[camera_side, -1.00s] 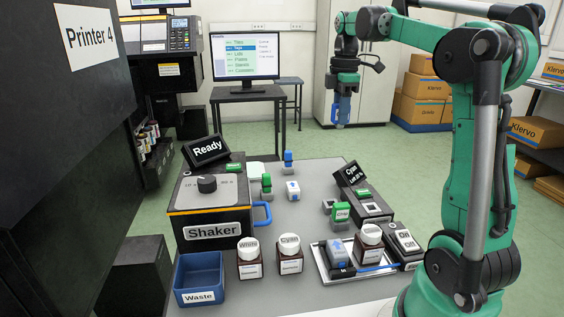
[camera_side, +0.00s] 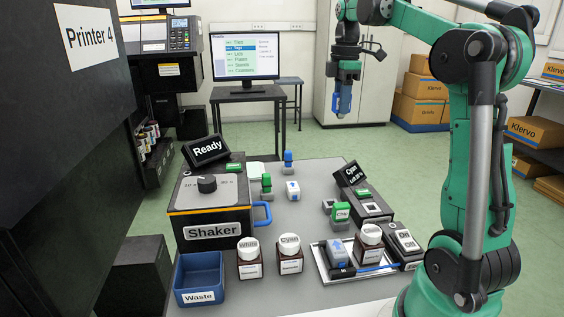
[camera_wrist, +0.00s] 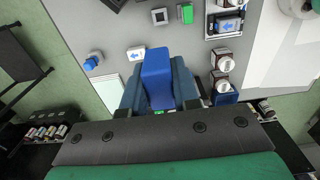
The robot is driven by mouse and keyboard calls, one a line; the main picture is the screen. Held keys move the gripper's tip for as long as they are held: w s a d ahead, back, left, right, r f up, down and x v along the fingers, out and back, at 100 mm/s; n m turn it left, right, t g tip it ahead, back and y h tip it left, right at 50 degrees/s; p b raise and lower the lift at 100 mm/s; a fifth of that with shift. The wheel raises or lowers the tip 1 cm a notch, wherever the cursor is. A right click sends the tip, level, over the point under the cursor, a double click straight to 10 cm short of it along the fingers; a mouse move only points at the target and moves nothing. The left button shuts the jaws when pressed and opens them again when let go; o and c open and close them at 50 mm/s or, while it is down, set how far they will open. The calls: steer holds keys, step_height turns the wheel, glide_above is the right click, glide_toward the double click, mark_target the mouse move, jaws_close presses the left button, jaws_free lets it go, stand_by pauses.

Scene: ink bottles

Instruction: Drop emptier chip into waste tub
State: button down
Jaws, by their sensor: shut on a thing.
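My gripper (camera_side: 343,104) is up in the air beyond the far right of the table. In the wrist view, my gripper (camera_wrist: 157,98) is shut on a bright blue piece (camera_wrist: 156,72). I cannot tell whether this piece is a chip. The blue waste tub (camera_side: 218,284), labelled Waste, stands at the table's front left, far from my gripper. Its visible inside looks empty. A green-topped piece marked Chip (camera_side: 341,211) stands beside the reader (camera_side: 375,208). The reader's screen (camera_side: 354,173) shows Cyan and a percentage too small to read surely.
The shaker (camera_side: 208,208) stands behind the tub, its screen reading Ready. Two white-capped bottles (camera_side: 249,262) (camera_side: 290,258) stand right of the tub. A tray (camera_side: 325,265) holds another bottle and a grey-blue block. Small blue and green pieces stand at mid-table.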

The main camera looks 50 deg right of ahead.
steer(key=w+a+f, duration=0.2)
steer(key=w+a, duration=0.1)
steer(key=a, duration=0.4)
steer(key=w+a+f, duration=0.2)
steer(key=w+a, duration=0.1)
steer(key=a, duration=0.4)
steer(key=w+a+f, duration=0.3)
steer(key=a, duration=0.5)
steer(key=shift+w, duration=0.3)
steer(key=s+a+f, duration=0.1)
steer(key=a+f, duration=0.2)
steer(key=a, duration=0.6)
step_height(320, 180, down, 6)
steer(key=shift+s+a, duration=0.25)
steer(key=shift+a, duration=0.15)
